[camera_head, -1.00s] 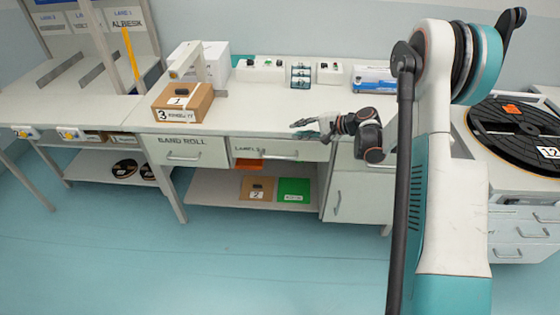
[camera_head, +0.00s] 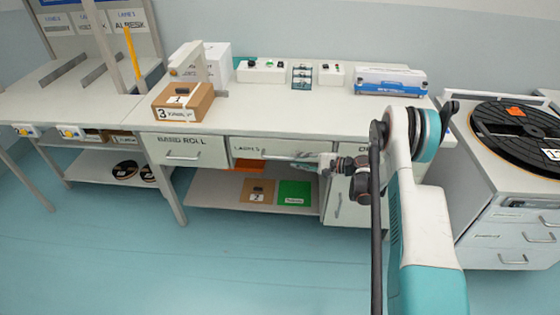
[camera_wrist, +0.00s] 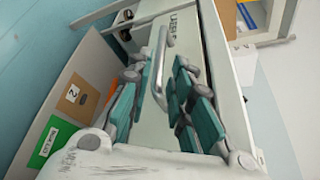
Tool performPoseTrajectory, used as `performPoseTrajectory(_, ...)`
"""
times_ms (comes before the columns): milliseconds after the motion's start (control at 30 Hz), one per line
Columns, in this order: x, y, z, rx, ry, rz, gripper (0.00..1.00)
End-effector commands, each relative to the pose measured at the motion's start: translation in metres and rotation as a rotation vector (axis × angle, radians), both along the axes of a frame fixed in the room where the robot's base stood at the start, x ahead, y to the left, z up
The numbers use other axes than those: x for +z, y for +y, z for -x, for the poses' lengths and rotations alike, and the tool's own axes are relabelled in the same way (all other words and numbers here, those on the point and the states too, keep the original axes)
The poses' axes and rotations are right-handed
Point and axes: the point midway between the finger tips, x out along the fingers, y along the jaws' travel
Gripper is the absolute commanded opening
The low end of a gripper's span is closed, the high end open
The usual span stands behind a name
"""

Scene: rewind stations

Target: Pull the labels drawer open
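The labels drawer (camera_head: 246,150) is the middle white drawer under the bench and looks shut. Its front and printed label also show in the wrist view (camera_wrist: 183,52). My gripper (camera_head: 304,161) is at the right part of this drawer front. In the wrist view my gripper (camera_wrist: 155,92) is open, with teal finger pads on both sides of the drawer's bar handle (camera_wrist: 158,58). The handle lies between the fingers, and I see no clear contact. In the head view my gripper partly hides the handle.
The band roll drawer (camera_head: 185,151) is to the left and a cabinet (camera_head: 338,200) to the right. The floor in front is clear.

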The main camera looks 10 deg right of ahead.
Motion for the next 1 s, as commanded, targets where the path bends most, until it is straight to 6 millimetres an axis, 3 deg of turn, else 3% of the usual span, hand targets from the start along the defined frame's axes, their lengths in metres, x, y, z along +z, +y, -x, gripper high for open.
performPoseTrajectory(100,-0.008,0.021,-0.014,0.004,-0.001,0.001,0.2)
performPoseTrajectory(400,-0.017,0.058,-0.043,0.002,0.0,0.001,0.2)
performPoseTrajectory(867,-0.018,0.068,-0.051,-0.001,-0.001,0.001,0.2)
performPoseTrajectory(1000,-0.018,0.068,-0.051,-0.001,-0.001,0.001,0.0)
